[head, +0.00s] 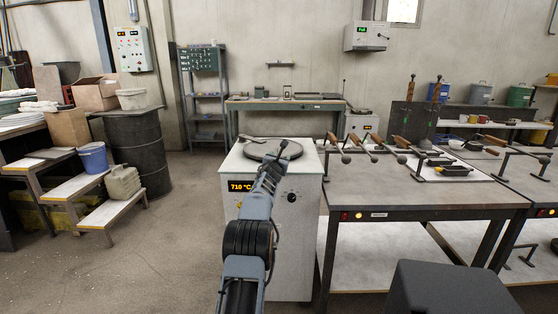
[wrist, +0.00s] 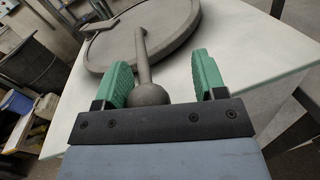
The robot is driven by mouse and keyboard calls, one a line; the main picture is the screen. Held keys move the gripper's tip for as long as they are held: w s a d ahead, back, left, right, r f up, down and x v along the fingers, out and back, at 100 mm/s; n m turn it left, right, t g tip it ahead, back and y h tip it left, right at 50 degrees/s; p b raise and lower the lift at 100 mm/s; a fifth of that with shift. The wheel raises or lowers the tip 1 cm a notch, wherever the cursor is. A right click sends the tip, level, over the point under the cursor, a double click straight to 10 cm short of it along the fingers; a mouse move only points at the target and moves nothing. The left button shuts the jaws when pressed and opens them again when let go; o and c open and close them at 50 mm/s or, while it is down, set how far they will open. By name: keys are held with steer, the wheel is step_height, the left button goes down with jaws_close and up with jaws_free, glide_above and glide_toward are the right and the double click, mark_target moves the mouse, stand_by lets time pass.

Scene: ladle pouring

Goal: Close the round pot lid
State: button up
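The round grey lid (head: 290,151) lies flat on the white furnace top, partly hidden behind my arm in the head view. In the wrist view the lid (wrist: 178,28) fills the upper middle. A bar handle (wrist: 142,58) runs from it towards me and ends in a grey ball knob (wrist: 149,95). My gripper (wrist: 162,66) has its two green fingers wide apart, one on each side of the handle and knob. The knob is closer to the left finger; I cannot tell whether they touch. The pot opening is not visible.
A grey workbench (head: 400,197) with several ladles on stands adjoins on the right. A black drum (head: 135,150) and a step shelf (head: 110,213) stand left. The floor between is clear.

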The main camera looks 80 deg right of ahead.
steer(key=shift+w+f, duration=0.1)
steer(key=shift+w+a+f+b, duration=0.1)
steer(key=shift+w+a+b, duration=0.05)
steer(key=shift+a+b, duration=0.4)
steer(key=a+b, duration=0.6)
steer(key=a, duration=0.6)
steer(key=shift+s+a, duration=0.4)
steer(key=shift+r, duration=0.2)
